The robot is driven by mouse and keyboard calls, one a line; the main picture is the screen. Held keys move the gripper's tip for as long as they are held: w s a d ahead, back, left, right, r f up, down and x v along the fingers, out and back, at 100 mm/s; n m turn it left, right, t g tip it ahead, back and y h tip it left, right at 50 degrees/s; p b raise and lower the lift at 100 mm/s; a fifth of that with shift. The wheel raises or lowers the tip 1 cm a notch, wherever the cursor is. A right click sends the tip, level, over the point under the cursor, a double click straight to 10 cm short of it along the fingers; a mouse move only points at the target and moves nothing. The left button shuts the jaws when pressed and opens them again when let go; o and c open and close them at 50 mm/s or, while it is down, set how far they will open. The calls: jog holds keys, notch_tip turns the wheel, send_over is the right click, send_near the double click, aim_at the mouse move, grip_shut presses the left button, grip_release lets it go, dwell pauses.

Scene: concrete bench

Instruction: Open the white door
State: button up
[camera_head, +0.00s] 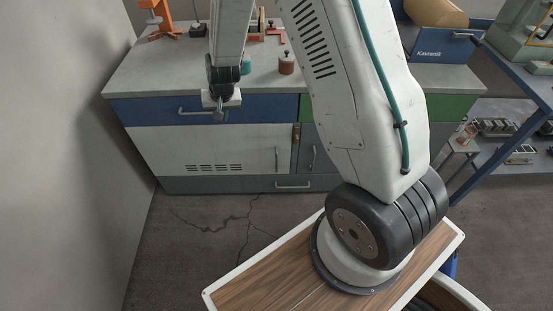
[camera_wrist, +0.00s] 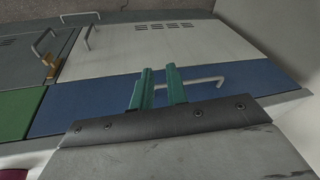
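The white door (camera_head: 225,146) is a pale panel with vent slots in the bench front, under a blue drawer (camera_head: 150,110). It looks shut. Its upright handle (camera_head: 277,160) is near its right edge, beside a brass-coloured latch or hinge (camera_head: 296,134). In the wrist view the white door (camera_wrist: 185,48) fills the upper middle, with its handle (camera_wrist: 87,38) at upper left. My gripper (camera_head: 219,116) hangs in front of the blue drawer, up and left of the door handle. In the wrist view its green fingers (camera_wrist: 159,69) stand apart with nothing between them.
The blue drawer's bar handle (camera_wrist: 203,82) is close to my fingers. A grey door (camera_head: 318,150) and a green drawer (camera_head: 445,107) are to the right. A wall (camera_head: 65,130) bounds the left. Cracked floor (camera_head: 215,225) before the bench is clear.

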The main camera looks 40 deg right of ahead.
jog(key=w+d+f+m+t+h, duration=0.2)
jog(key=w+d+f, duration=0.15)
jog(key=f, duration=0.95)
jog(key=w+d+f+m+t+h, duration=0.1)
jog(key=w+d+f+t+h, duration=0.2)
jog(key=f, duration=1.1)
jog(key=s+d+f+h, duration=0.1)
jog(key=d+f, duration=0.1)
jog(key=s+d+f+m+h, duration=0.1)
jog(key=s+d+f, duration=0.1)
jog(key=s+d+f+t+h, duration=0.1)
jog(key=d+f, duration=0.1)
jog(key=shift+s+m+h, duration=0.15)
jog(key=shift+m+h, duration=0.15)
jog(key=shift+h, duration=0.1)
jog(key=t+h, duration=0.3)
jog(key=h, duration=0.2)
send_near(277, 158)
jog(key=x, duration=0.8)
jog(key=f+x, duration=0.1)
jog(key=x, duration=0.1)
jog(key=shift+w+d, duration=0.15)
jog(key=shift+w, duration=0.15)
grip_shut()
